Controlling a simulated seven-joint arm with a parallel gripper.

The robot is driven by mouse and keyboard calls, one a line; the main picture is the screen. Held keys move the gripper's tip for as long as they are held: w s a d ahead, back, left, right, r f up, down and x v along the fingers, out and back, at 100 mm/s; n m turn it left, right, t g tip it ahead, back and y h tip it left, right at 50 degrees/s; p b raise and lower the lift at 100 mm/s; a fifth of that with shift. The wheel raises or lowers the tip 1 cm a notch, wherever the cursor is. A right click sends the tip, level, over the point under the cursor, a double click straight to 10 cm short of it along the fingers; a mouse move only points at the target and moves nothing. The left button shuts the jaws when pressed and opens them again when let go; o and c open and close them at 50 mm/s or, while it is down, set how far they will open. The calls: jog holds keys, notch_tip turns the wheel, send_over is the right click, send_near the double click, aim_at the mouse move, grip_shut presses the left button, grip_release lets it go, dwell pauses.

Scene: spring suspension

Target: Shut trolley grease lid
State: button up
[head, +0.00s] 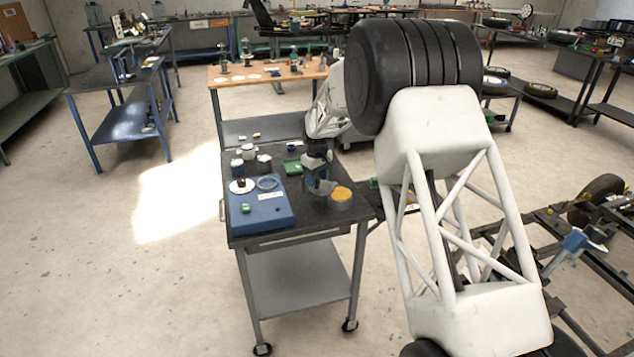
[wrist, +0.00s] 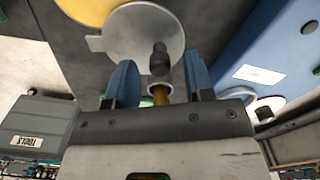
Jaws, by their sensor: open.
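The grease tin (head: 341,206) stands on the dark trolley top with its yellow grease (head: 343,193) exposed. The grease also shows at the upper left in the wrist view (wrist: 85,8). A round grey lid (wrist: 142,28) with a dark knob (wrist: 159,57) and a side tab is beside the grease, partly overlapping it in the wrist view. In the head view the lid is partly hidden by my gripper (head: 318,186). My gripper (wrist: 161,88) is open, its blue fingers apart near the lid's edge, with the knob ahead of the gap. I cannot tell whether they touch the lid.
A blue tray (head: 262,217) with a white disc and a blue ring lies left of the tin. Small jars (head: 248,152) and a green item stand behind. In the wrist view, a grey toolbox (wrist: 38,130) sits at left. A wooden-topped bench (head: 270,72) stands beyond the trolley.

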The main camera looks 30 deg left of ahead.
jog(key=shift+f, duration=0.95)
jog(key=shift+c, duration=0.3)
grip_shut()
